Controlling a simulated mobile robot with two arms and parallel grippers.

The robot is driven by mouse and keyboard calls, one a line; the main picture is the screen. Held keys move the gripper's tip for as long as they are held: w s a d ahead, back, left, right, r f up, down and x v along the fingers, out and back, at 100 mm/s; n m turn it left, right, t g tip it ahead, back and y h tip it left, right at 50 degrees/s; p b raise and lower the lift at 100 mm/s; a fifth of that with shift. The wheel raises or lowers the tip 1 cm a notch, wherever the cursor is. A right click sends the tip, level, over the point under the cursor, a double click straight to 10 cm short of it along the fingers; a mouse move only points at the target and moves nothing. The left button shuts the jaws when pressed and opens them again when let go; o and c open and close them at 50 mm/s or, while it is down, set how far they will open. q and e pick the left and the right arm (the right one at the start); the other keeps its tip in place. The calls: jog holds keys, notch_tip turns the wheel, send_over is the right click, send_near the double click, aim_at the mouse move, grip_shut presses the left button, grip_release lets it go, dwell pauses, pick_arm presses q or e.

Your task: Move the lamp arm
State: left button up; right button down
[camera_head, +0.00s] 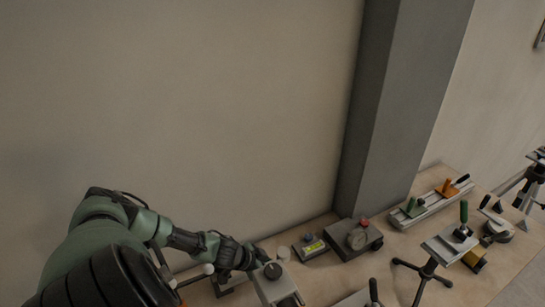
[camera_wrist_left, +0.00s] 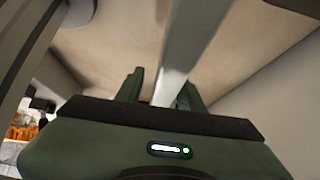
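My left arm comes in from the left in the head view, and its gripper (camera_head: 258,256) is low over the near left part of the workbench, partly hidden by its own wrist. In the left wrist view the two green fingers (camera_wrist_left: 160,94) stand apart. A pale grey bar (camera_wrist_left: 178,50), possibly the lamp arm, runs up between them. A narrow gap shows between the left finger and the bar. In the head view a thin bar with a pale round end (camera_head: 208,269) shows below my wrist; I cannot tell whether it is the same part. My right gripper is not in view.
A grey block (camera_head: 274,285) with a round knob stands beside the gripper. A box with a dial (camera_head: 357,240), a small grey-yellow box (camera_head: 311,247), a rail with clamps (camera_head: 431,207) and a stand (camera_head: 447,245) are further right. A grey pillar (camera_head: 400,105) rises behind the bench.

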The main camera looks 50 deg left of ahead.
pick_arm(q)
jog(key=shift+s+a+r, duration=0.2)
jog(key=shift+s+r, duration=0.15)
jog(key=shift+s, duration=0.1)
jog(key=v, duration=0.5)
jog(key=shift+d, duration=0.1)
jog(key=shift+v, duration=0.85)
jog(key=shift+w, duration=0.1)
